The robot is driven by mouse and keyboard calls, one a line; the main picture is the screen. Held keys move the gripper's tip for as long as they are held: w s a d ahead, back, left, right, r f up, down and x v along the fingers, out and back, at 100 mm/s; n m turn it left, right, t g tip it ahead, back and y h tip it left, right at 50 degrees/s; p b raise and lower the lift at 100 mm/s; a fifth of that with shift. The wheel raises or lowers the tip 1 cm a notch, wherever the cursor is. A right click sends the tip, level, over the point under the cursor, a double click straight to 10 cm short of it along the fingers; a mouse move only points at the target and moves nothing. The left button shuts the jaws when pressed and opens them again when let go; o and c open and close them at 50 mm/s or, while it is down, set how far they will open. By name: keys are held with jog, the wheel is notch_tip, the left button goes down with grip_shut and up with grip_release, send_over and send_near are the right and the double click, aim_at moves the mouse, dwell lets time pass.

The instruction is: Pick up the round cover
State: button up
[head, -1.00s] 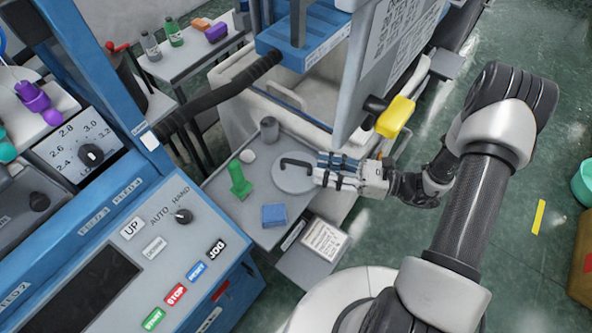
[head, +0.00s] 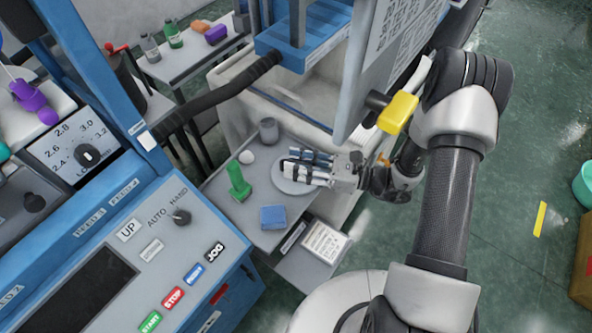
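The round cover (head: 284,186) is a flat light grey disc lying on the grey shelf below the machine's panel. My gripper (head: 290,170) is right over it, reaching in from the right, and its fingers hide most of the disc and its dark bar handle. Only the disc's left and lower edges show clearly. I cannot tell whether the fingers are apart or closed around the handle. The cover appears to rest flat on the shelf.
On the grey shelf (head: 222,202) stand a green piece (head: 238,182), a blue block (head: 273,217), a grey cylinder (head: 268,130) and a small white ball (head: 246,157). A yellow handle (head: 398,113) juts out from the panel above my wrist. A labelled white box (head: 324,241) lies at front.

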grip_shut()
dwell(0.6)
